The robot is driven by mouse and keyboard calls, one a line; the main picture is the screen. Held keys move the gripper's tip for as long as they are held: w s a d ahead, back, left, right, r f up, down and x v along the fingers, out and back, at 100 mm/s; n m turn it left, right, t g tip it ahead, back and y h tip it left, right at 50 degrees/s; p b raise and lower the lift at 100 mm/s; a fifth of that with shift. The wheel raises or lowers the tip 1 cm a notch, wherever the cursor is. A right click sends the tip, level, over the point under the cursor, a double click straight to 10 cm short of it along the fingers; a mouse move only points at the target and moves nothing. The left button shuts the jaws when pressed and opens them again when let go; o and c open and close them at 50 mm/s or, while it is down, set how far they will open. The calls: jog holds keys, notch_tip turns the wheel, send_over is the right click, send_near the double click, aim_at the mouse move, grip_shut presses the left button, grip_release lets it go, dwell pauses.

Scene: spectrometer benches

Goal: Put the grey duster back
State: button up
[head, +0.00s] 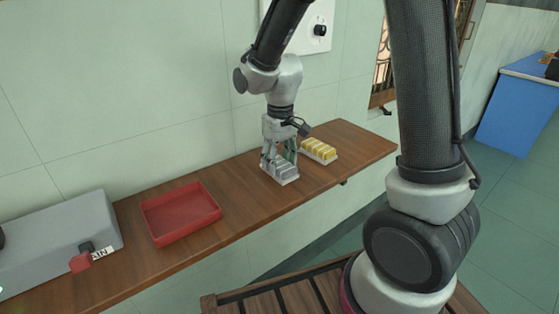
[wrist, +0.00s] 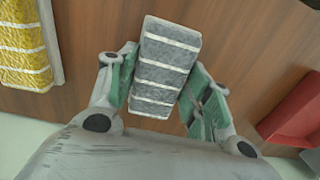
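The grey duster (head: 284,173), a block with pale stripes, is at the wooden shelf below my gripper (head: 279,160) in the head view. In the wrist view the duster (wrist: 167,65) lies between the green-padded fingers of my gripper (wrist: 165,85), slightly skewed to them. The left pad is close against its side and the right pad is very near. I cannot tell whether both pads press on it. Its underside is hidden, so I cannot tell if it rests on the shelf.
A yellow striped duster (head: 319,151) lies just right of the grey one on the shelf (head: 355,150). A red tray (head: 181,214) sits to the left with bare wood between. A grey box (head: 60,240) with a red knob stands further left. A wall plate (head: 300,28) hangs above.

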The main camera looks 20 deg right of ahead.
aim_at(280, 162)
jog(key=shift+o, duration=0.9)
jog(key=shift+r, duration=0.1)
notch_tip(280, 162, up, 12)
jog(key=s+d+r+m+t, duration=0.1)
jog(key=s+d+r+t, duration=0.1)
jog(key=s+d, duration=0.5)
jog(key=s+d+r+m+t, duration=0.2)
jog(key=s+d+r, duration=0.2)
jog(key=s+d, duration=0.3)
jog(key=s, duration=0.4)
jog(key=shift+s+d+m, duration=0.3)
jog(key=shift+s+d, duration=0.1)
